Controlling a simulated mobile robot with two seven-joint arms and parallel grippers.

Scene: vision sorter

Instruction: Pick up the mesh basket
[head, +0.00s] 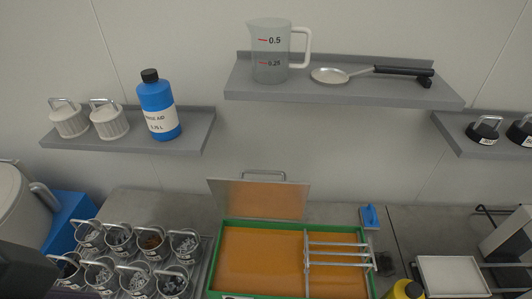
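No thing here is plainly a mesh basket. The nearest in shape are two pale ribbed containers with wire handles, one at the left end (68,121) of the left shelf and one beside it (110,123). Both stand upright. Several metal cups with bail handles (120,240) stand in a rack at the lower left, holding small parts; whether their walls are mesh I cannot tell. Neither gripper can be made out. A blurred dark shape at the lower left corner may be part of my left arm.
A blue bottle (158,108) stands on the left shelf (200,130). A measuring jug (269,60) and a small pan (329,75) are on the middle shelf. Below is a green-rimmed orange tray (258,265) with a metal rack. A yellow bottle (405,290) and white tray (450,277) are right.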

